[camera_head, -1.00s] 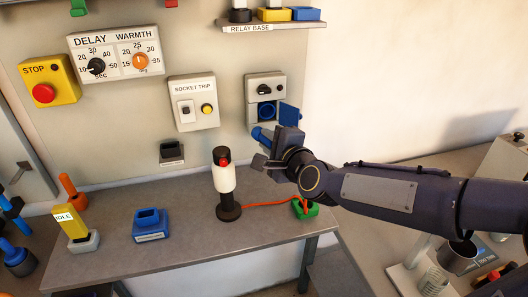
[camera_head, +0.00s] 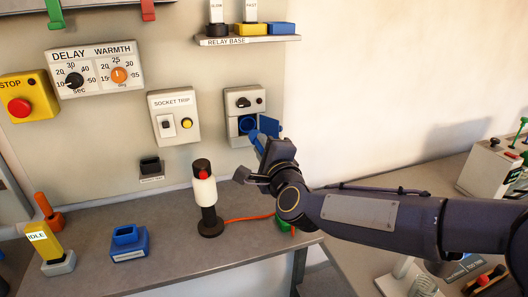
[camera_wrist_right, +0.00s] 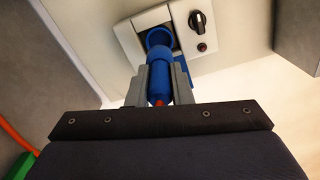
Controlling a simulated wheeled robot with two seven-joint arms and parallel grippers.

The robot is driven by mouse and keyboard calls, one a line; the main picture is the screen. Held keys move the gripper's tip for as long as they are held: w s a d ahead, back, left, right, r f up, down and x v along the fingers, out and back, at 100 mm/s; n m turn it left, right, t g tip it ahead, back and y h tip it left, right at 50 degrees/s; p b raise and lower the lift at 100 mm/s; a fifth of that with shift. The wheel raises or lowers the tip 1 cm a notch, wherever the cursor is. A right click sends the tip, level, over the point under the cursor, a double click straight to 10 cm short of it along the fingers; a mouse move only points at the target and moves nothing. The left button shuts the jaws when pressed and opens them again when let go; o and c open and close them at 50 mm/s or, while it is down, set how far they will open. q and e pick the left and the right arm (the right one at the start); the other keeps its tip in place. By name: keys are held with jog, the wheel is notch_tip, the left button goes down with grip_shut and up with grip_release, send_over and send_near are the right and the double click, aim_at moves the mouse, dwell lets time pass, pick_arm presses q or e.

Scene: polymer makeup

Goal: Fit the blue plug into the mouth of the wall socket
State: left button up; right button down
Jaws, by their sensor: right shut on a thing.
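The wall socket (camera_head: 247,124) is a blue round mouth with a blue flap open to its right, set in a pale panel on the wall. It also shows in the right wrist view (camera_wrist_right: 159,36). My right gripper (camera_head: 264,150) is shut on the blue plug (camera_wrist_right: 160,78), which points toward the mouth. The plug's front end (camera_head: 256,138) lies just below and right of the mouth in the head view. In the wrist view the plug's tip overlaps the mouth's lower edge; I cannot tell whether they touch. My left gripper is not in view.
A white and black lamp-like post with a red top (camera_head: 204,190) stands on the bench (camera_head: 180,232) left of my right arm. A blue holder (camera_head: 129,243) and a yellow IDLE block (camera_head: 46,240) stand further left. The relay shelf (camera_head: 246,39) is above the socket.

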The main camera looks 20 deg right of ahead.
jog(key=shift+w, duration=2.4)
jog(key=shift+b, duration=0.9)
jog(key=shift+w+a, duration=0.1)
jog(key=shift+w, duration=1.4)
jog(key=c, duration=1.2)
grip_release()
jog(key=s+b, duration=0.1)
jog(key=s, duration=0.6)
jog(key=shift+s, duration=0.4)
